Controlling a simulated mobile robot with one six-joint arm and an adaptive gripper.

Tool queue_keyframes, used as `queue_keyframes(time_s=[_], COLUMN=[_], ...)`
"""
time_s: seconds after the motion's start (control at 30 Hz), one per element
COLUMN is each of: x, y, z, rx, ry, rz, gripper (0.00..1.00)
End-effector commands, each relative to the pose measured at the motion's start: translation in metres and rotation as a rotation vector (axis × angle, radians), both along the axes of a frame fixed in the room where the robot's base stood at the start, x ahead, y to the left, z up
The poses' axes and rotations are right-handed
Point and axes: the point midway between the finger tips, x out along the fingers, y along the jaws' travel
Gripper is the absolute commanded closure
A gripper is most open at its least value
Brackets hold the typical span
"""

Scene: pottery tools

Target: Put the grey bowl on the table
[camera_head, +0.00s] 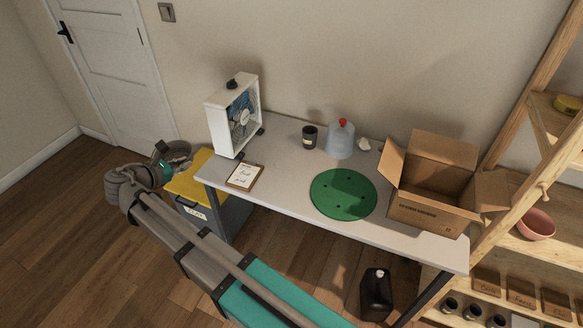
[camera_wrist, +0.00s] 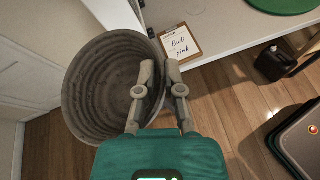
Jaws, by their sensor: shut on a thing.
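The grey bowl (camera_wrist: 102,88) is large and ridged inside, and fills the left of the wrist view. My gripper (camera_wrist: 160,66) is shut on its right rim, one finger inside the bowl and one outside. The table also shows at the top of the wrist view (camera_wrist: 225,30).
Bare tabletop lies between the clipboard and disc. A yellow-lidded bin (camera_head: 190,183) stands left of the table.

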Motion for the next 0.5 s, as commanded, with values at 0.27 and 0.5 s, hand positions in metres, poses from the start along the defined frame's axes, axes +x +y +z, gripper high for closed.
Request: queue_keyframes(time_s=[0.27,0.5], x=[0.007,0.011], y=[-0.006,-0.012], z=[0.000,0.000], rx=[0.000,0.000], ry=[-0.001,-0.001], rz=[-0.013,-0.021], gripper=[1.00,1.00])
